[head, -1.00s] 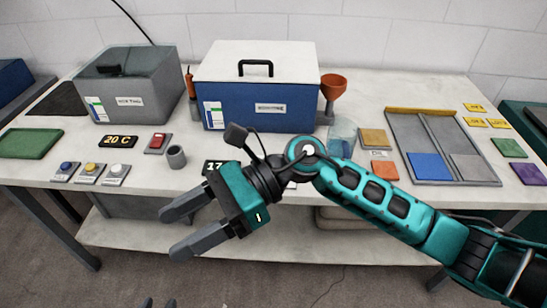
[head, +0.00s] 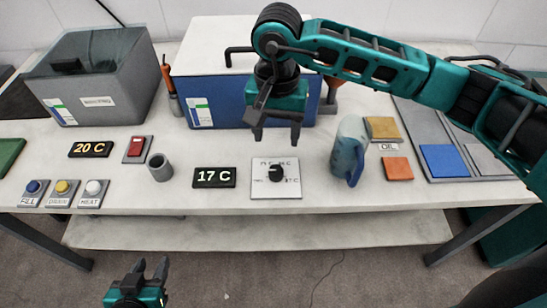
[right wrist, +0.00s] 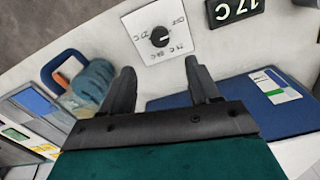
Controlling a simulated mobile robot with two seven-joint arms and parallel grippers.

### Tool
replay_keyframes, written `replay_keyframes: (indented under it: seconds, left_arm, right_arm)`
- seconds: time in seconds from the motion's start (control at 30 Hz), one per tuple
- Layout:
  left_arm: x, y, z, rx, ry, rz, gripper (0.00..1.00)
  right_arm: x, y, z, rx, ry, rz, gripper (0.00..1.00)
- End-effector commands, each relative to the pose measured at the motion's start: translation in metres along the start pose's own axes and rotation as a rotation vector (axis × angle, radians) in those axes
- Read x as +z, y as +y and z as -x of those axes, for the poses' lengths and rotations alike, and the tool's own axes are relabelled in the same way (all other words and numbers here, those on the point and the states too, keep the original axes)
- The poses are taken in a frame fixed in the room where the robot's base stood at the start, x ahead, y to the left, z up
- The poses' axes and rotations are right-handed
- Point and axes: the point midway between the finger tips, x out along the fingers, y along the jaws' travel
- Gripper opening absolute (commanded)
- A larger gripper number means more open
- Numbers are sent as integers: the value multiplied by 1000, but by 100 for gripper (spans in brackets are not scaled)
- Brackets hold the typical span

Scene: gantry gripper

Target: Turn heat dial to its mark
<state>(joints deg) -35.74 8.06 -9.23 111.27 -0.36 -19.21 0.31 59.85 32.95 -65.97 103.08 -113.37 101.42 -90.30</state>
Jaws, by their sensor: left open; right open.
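The heat dial is a black knob (head: 275,174) on a white square plate (head: 262,191) with small printed labels around it, lying near the front edge of the table. It also shows in the right wrist view (right wrist: 160,37). The labels are too small to read surely, and I cannot tell which mark the knob points to. My right gripper (head: 277,143) is open and empty, fingers downward, just behind and above the plate, apart from the knob. In the right wrist view its fingertips (right wrist: 158,69) show below the plate. My left gripper (head: 150,264) is open and empty, low in front of the table.
A "17 C" display (head: 214,178) lies left of the dial, a "20 C" display (head: 91,149) further left. A jug with a blue handle (head: 349,153) stands to the right. The blue box (head: 215,105) stands behind. A grey cup (head: 160,168) and buttons (head: 62,191) are at left.

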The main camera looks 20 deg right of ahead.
Motion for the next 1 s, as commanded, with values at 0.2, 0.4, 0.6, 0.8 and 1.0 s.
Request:
replay_keyframes:
  seconds: [0.2, 0.4, 0.6, 0.8, 1.0]
  left_arm:
    - [3, 1, 4, 2, -12, 0, 43]
    - [2, 1, 4, 3, -13, 0, 43]
    - [1, 1, 4, 3, -11, -1, 43]
    - [-3, 0, 2, 2, -2, -3, 43]
    - [-5, 0, 1, 2, 3, -3, 43]
  right_arm:
    - [2, 0, -45, 2, -7, -1, 61]
    - [2, 0, -84, 0, -5, -1, 61]
    - [1, -1, -107, -1, -4, -1, 61]
    - [1, -1, -114, -3, -1, 0, 61]
    - [1, -1, -113, -3, -1, 0, 60]
